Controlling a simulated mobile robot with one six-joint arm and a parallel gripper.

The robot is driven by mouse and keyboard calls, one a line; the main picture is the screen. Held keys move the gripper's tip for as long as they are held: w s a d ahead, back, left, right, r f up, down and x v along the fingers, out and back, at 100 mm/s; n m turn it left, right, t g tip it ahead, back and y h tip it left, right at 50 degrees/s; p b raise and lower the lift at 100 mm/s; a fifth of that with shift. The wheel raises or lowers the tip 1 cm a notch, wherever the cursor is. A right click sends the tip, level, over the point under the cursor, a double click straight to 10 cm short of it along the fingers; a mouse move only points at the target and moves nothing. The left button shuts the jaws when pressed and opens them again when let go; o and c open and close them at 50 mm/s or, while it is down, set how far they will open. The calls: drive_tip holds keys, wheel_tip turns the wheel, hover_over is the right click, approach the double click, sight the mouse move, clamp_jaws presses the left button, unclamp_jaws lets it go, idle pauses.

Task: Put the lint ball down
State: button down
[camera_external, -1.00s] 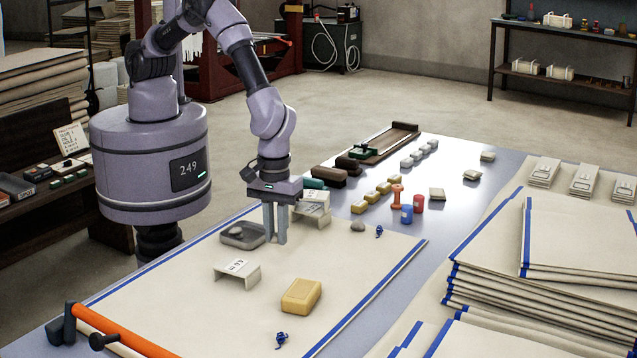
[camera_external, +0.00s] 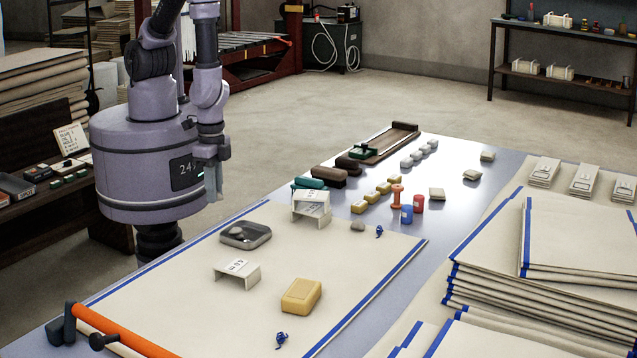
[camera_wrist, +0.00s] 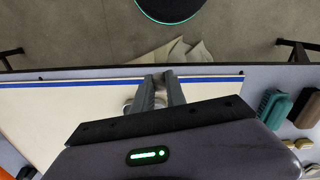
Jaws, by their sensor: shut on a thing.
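My gripper (camera_external: 213,196) is raised in front of my round base, to the left of the table's near-left edge. It also shows in the wrist view (camera_wrist: 160,78), with its two fingers close together above the cloth's blue-striped edge. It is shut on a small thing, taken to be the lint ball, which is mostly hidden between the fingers. The tray is to the right of and below my gripper.
On the cloth are a yellow block (camera_external: 301,297), two white numbered stands (camera_external: 238,273), a grey stone-like lump (camera_external: 357,226) and blue scraps (camera_external: 281,339). Brushes (camera_external: 328,175) and spools (camera_external: 407,214) stand beyond. An orange roller (camera_external: 125,334) lies at front left.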

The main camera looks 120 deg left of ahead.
drive_tip(key=w+m+p, duration=0.1)
drive_tip(key=p, duration=0.1)
drive_tip(key=w+r+m+p, duration=0.1)
drive_tip(key=p, duration=0.1)
drive_tip(key=shift+w+d+p, duration=0.1)
drive_tip(key=shift+w+p, duration=0.2)
drive_tip(key=shift+w, duration=0.05)
drive_tip(key=b, duration=0.2)
hover_over(254, 238)
wheel_tip(254, 238, down, 3)
drive_tip(key=shift+r, duration=0.15)
wheel_tip(254, 238, down, 3)
drive_tip(key=shift+s+r+b, duration=0.1)
drive_tip(key=shift+r+b, duration=0.05)
drive_tip(key=shift+b, duration=0.4)
drive_tip(key=shift+f, duration=0.35)
drive_tip(key=shift+r, duration=0.15)
